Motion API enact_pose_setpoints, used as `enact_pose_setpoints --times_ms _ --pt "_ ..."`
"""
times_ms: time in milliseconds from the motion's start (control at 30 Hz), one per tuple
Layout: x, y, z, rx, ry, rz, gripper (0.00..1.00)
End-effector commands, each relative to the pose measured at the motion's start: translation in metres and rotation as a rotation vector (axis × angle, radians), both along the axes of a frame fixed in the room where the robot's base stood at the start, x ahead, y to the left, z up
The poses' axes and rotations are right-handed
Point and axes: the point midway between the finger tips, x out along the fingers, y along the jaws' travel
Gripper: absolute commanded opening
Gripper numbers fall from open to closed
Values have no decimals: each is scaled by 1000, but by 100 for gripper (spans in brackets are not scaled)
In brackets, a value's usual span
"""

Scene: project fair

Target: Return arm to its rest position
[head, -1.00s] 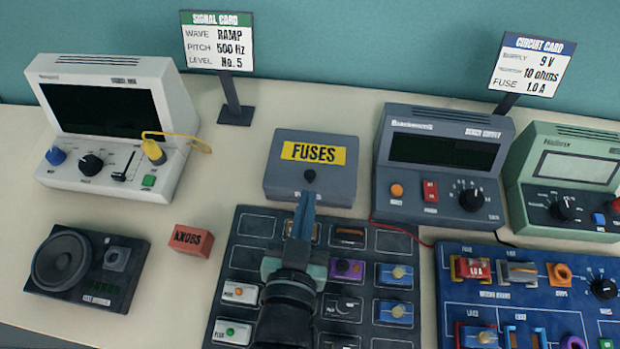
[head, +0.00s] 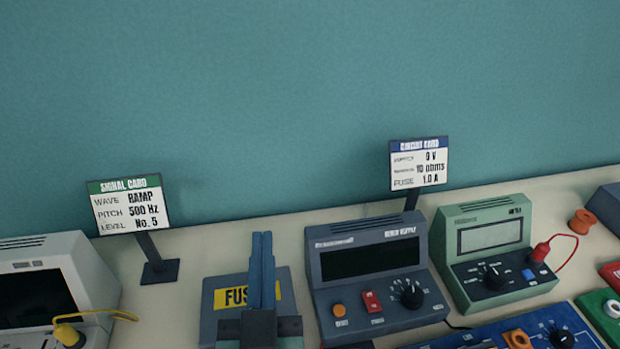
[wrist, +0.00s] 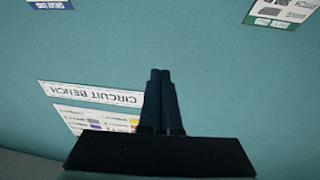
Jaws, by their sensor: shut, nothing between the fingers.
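My gripper (head: 262,268) is shut and empty, its two blue-grey fingers pressed together and pointing up in the head view. It stands in front of the grey fuse box (head: 213,318) and hides part of its yellow label. In the wrist view the shut fingers (wrist: 160,76) show against the teal wall, with nothing between them.
The signal card (head: 128,205) stands left of my gripper, the circuit card (head: 418,165) to the right. The bench supply (head: 372,290), green meter (head: 490,240) and white signal unit (head: 85,270) line the table. The teal wall (head: 300,90) rises behind; a circuit bench sign (wrist: 95,97) hangs there.

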Motion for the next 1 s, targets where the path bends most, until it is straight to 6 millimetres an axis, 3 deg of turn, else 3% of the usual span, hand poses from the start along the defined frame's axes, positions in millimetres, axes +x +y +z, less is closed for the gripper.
enact_pose_setpoints --times_ms 33,233,400,500,600,700,1000 --pt "10 -5 38 7 -70 -13 0" --pt "24 -25 161 18 -292 -52 0" --pt "11 -42 262 15 -478 -81 0" --pt "-4 -50 310 12 -571 -95 0" --pt "-19 -55 344 6 -639 -103 0" --pt "-29 -58 364 2 -680 -109 0" --pt "-34 -59 372 -1 -699 -111 0"
